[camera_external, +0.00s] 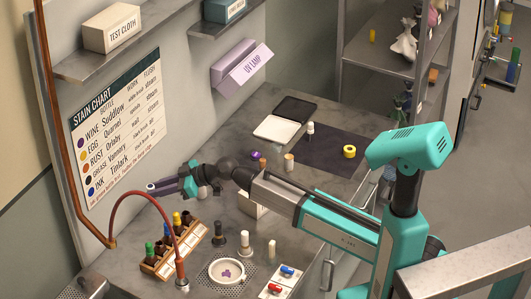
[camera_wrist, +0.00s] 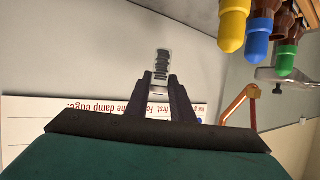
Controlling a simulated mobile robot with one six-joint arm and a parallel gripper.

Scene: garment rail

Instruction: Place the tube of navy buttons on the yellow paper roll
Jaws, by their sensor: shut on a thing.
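The tube of navy buttons (camera_wrist: 162,62), clear with dark bands inside, sticks out beyond the fingertips in the wrist view. My gripper (camera_wrist: 163,88) is shut on its near end, which the fingers partly hide. In the outside view my gripper (camera_external: 168,187) is at the left, in front of the stain chart and above the bottle rack. The yellow paper roll (camera_external: 349,151), a short ring, sits on the dark mat (camera_external: 320,162) at the right of the worktop, far from my gripper.
A wooden rack (camera_external: 178,252) of colour-capped bottles and a red hose (camera_external: 118,203) are close to my gripper. A white dish (camera_external: 226,271) stands at the front. Small bottles and a purple-topped item (camera_external: 256,156) stand left of the mat.

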